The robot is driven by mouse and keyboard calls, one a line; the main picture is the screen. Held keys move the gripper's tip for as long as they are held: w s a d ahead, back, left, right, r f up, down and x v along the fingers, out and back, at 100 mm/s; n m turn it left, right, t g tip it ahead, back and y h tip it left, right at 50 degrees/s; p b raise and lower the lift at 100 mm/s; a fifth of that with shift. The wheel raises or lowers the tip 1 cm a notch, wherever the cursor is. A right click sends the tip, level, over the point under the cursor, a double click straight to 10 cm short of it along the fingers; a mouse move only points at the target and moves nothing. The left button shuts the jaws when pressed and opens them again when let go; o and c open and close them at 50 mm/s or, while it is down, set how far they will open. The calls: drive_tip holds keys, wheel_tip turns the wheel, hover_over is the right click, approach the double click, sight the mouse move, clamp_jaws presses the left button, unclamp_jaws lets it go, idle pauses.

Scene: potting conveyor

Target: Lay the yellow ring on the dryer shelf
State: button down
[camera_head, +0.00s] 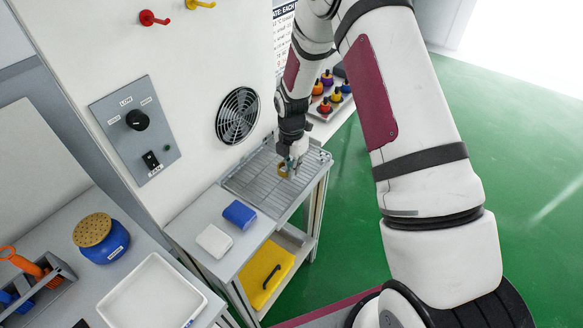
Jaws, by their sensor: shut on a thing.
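My gripper (292,164) is at the far end of my arm, over the grey slatted dryer shelf (250,182). It points down and is shut on the small yellow ring (283,169), which shows at the fingertips. The ring is low over the shelf's right half; I cannot tell whether it touches the slats. My fingers hide part of the ring. The visible slats around it are bare.
A blue block (239,214) and a white block (214,241) lie on the bench top in front of the shelf. The fan grille (238,115) is on the wall behind. Several coloured knobbed pieces (325,102) stand beyond. A white tray (150,296) is at lower left.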

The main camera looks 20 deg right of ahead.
drive_tip(key=c, duration=1.7)
unclamp_jaws()
drive_tip(key=shift+f, duration=0.1)
drive_tip(key=s+r+m+t+b, duration=0.1)
drive_tip(key=s+r+m, duration=0.15)
drive_tip(key=r, duration=0.85)
drive_tip(key=s+r+m+b, duration=0.1)
drive_tip(key=s+r+m, duration=0.15)
drive_tip(key=r, duration=0.85)
drive_tip(key=shift+s+a+r+m+t, duration=0.15)
drive_tip(key=shift+s+r+m+t, duration=0.6)
drive_tip(key=shift+s+r+m, duration=2.25)
drive_tip(key=shift+s+a+r+m+t, duration=0.1)
drive_tip(key=shift+s+r+m+t, duration=0.7)
drive_tip(key=shift+s+r+m, duration=2.2)
drive_tip(key=shift+s+a+r+m+t, duration=0.15)
drive_tip(key=shift+s+r+m+t, duration=1)
drive_tip(key=shift+s+m, duration=3.25)
